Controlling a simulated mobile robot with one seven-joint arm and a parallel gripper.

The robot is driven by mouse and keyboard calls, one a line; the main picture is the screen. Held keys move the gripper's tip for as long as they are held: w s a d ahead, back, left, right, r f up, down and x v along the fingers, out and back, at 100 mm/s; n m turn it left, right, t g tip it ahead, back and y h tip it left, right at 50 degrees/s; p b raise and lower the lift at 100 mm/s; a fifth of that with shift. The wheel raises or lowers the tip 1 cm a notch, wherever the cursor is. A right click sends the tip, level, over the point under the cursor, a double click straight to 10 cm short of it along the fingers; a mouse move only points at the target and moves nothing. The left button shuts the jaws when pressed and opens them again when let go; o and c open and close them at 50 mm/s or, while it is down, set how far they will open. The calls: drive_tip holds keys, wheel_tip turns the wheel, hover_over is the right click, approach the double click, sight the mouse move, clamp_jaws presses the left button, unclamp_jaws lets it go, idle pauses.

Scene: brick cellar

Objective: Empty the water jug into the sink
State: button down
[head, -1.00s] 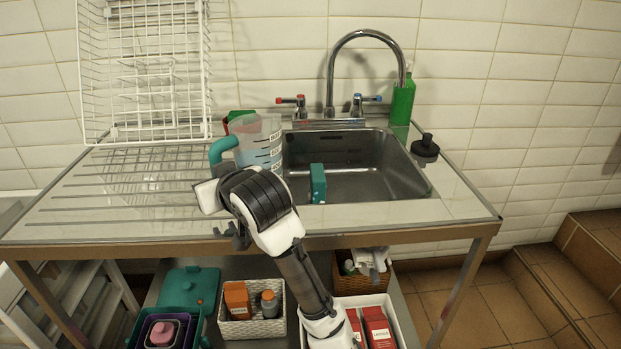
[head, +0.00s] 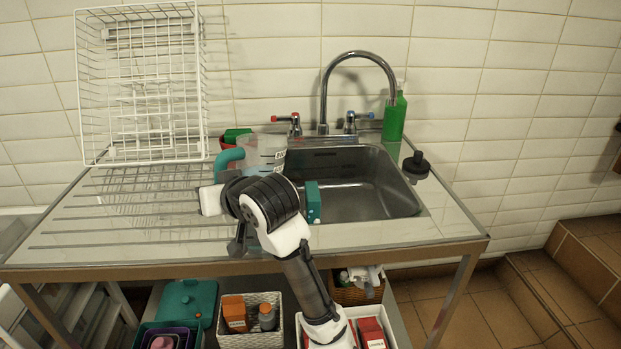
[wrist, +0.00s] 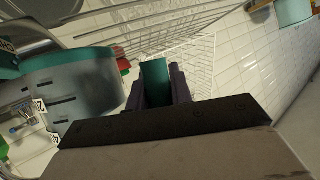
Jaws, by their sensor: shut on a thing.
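The water jug (head: 258,148) is clear with dark scale marks and a teal handle (head: 228,160). In the head view it is at the left edge of the sink (head: 375,205), partly hidden by my arm. My gripper (wrist: 157,88) is shut on the teal handle in the wrist view. The jug's body (wrist: 85,95) fills the left of that view, greyish and see-through, with a teal band. I cannot tell its water level or exact tilt. The gripper's fingers are hidden in the head view. A teal block (head: 313,202) stands in the sink's left part.
A curved tap (head: 358,54) with red and blue handles rises behind the sink. A green bottle (head: 395,117) stands behind right, a black plug (head: 416,165) on the right rim. A white wire rack (head: 140,85) stands on the drainer, left. The sink's right half is clear.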

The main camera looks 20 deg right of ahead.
sight(242, 151)
drive_tip(key=shift+w+d+r+m+g+y+p, duration=0.25)
drive_tip(key=shift+d+r+m+y+p, duration=0.25)
drive_tip(key=shift+p, duration=0.4)
drive_tip(key=shift+w+d+r+m+g+y+p, duration=0.15)
drive_tip(key=shift+w+d+r+m+y+p, duration=0.15)
drive_tip(key=shift+d+r+m+p, duration=0.45)
drive_tip(key=shift+w+d+r+m+g+y+p, duration=0.2)
drive_tip(key=shift+d+r+m+y+p, duration=0.2)
drive_tip(key=shift+r+p, duration=0.5)
drive_tip(key=shift+f+p, duration=0.1)
drive_tip(key=shift+p, duration=0.2)
drive_tip(key=shift+w+d+r+m+g+y+p, duration=0.15)
drive_tip(key=shift+d+r+m+y+p, duration=0.15)
drive_tip(key=shift+r+m+y+p, duration=0.25)
drive_tip(key=shift+w+d+r+m+g+y+p, duration=0.15)
drive_tip(key=shift+d+r+m+y+p, duration=0.15)
drive_tip(key=shift+m+p, duration=0.3)
drive_tip(key=shift+w+d+r+m+y+p, duration=0.25)
drive_tip(key=shift+d+r+m+y+p, duration=0.1)
drive_tip(key=shift+d+r+m+p, duration=0.25)
idle(1.0)
drive_tip(key=shift+w+d+f+m+y, duration=0.25)
drive_tip(key=shift+d+f+m+y, duration=0.05)
drive_tip(key=shift+d+f, duration=0.05)
idle(2.1)
